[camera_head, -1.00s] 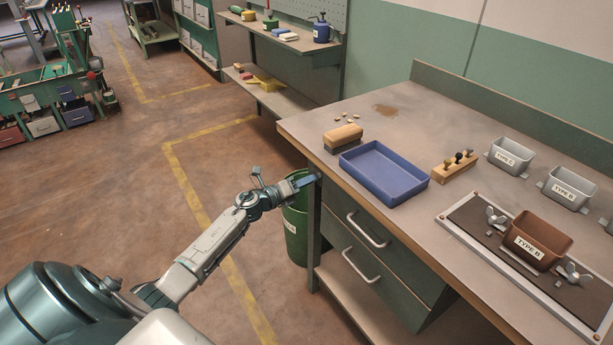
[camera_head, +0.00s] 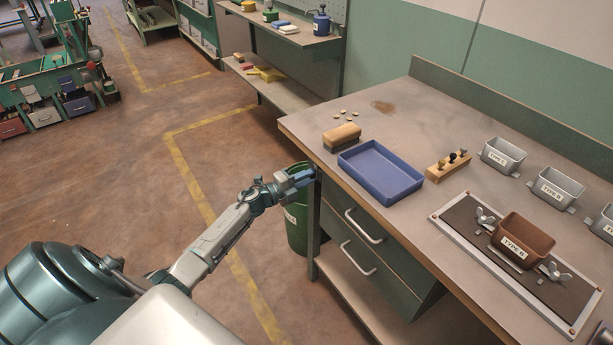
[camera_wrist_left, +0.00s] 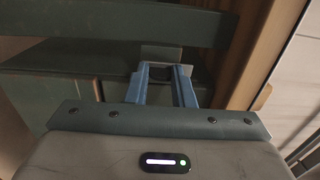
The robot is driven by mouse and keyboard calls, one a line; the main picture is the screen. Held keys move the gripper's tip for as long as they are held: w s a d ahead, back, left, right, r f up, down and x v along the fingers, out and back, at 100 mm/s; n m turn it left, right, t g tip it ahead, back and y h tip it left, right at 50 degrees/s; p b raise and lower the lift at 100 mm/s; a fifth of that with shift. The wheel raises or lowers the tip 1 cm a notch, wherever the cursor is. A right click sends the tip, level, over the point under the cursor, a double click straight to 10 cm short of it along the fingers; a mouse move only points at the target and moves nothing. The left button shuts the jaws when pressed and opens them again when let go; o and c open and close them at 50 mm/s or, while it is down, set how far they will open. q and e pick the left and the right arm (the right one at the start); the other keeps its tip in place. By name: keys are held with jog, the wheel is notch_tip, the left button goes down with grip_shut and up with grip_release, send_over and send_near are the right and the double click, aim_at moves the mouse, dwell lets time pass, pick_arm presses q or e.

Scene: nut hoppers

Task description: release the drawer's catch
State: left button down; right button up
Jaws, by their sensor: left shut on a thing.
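My left gripper (camera_head: 304,178) is at the left end of the workbench, just below the top's edge. Its blue fingers (camera_wrist_left: 161,72) show in the left wrist view, shut on a small dark block (camera_wrist_left: 161,53) at the bench's side. I take this block to be the drawer's catch; its shape is mostly hidden and its setting cannot be told. An upper drawer (camera_head: 343,214) and a lower drawer (camera_head: 340,243), both dark green with pale bar handles, sit under the top and look closed. My right gripper is not in view.
A green bin (camera_head: 296,228) stands on the floor beneath my left gripper. On the workbench (camera_head: 400,115) are a blue tray (camera_head: 352,165), a wooden block (camera_head: 342,136), a peg block (camera_head: 447,167) and several labelled hoppers, including a brown one (camera_head: 522,240). The floor to the left is open.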

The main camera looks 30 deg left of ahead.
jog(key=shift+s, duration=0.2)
pick_arm(q)
jog(key=c, duration=1.2)
grip_release()
jog(key=shift+c, duration=0.2)
jog(key=shift+a, duration=0.1)
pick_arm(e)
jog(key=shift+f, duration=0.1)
pick_arm(q)
jog(key=b+v, duration=0.2)
jog(key=v, duration=0.8)
jog(key=shift+s, duration=0.4)
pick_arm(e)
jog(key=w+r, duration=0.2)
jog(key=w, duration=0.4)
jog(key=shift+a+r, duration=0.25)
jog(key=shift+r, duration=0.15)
pick_arm(q)
jog(key=shift+a, duration=0.1)
jog(key=shift+f, duration=0.1)
